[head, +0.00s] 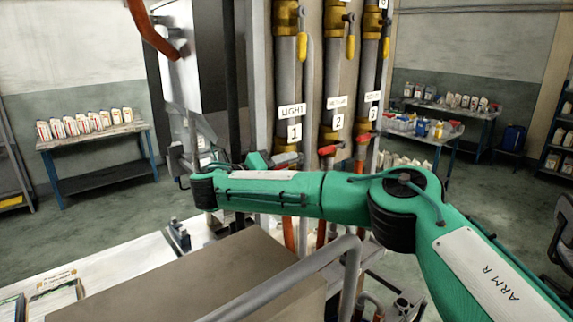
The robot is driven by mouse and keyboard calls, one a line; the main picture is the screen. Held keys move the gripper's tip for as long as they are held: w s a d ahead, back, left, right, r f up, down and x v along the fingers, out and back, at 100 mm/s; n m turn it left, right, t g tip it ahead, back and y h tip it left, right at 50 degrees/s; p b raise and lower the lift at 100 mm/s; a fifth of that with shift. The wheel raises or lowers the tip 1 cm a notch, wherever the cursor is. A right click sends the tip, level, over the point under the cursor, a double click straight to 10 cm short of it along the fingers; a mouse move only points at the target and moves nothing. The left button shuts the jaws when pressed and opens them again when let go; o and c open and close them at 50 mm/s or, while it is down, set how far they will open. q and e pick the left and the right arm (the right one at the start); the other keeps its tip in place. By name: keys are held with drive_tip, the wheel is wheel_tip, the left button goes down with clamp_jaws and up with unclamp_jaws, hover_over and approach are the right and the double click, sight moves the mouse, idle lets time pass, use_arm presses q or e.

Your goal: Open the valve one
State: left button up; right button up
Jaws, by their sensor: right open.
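Pipe one (285,75) is a dark vertical pipe with brass fittings, a "LIGHT" sign and a "1" label (294,132). A yellow handle (302,46) hangs beside its upper part. My green right arm crosses in front of the pipes from the right. My right gripper (197,145) is at its far end, left of pipe one and apart from it. It is open and looks empty. My left gripper is not in view.
Pipes two (333,80) and three (368,80) stand right of pipe one, with red valve handles (329,150) low down. A grey rail (300,268) and brown panel (190,275) are in front. Bottle tables stand at left (95,138) and back right (420,135).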

drive_tip(key=shift+a, duration=0.15)
drive_tip(key=shift+c, duration=0.4)
clamp_jaws()
drive_tip(key=f+t+h+b, duration=0.1)
drive_tip(key=b, duration=0.2)
drive_tip(key=shift+f, duration=0.2)
drive_tip(key=shift+t+h+b, duration=0.3)
drive_tip(key=shift+h+b, duration=0.3)
drive_tip(key=shift+b, duration=0.3)
drive_tip(key=shift+o, duration=0.4)
unclamp_jaws()
drive_tip(key=shift+w+d, duration=0.1)
drive_tip(key=shift+d, duration=0.1)
drive_tip(key=shift+f, duration=0.1)
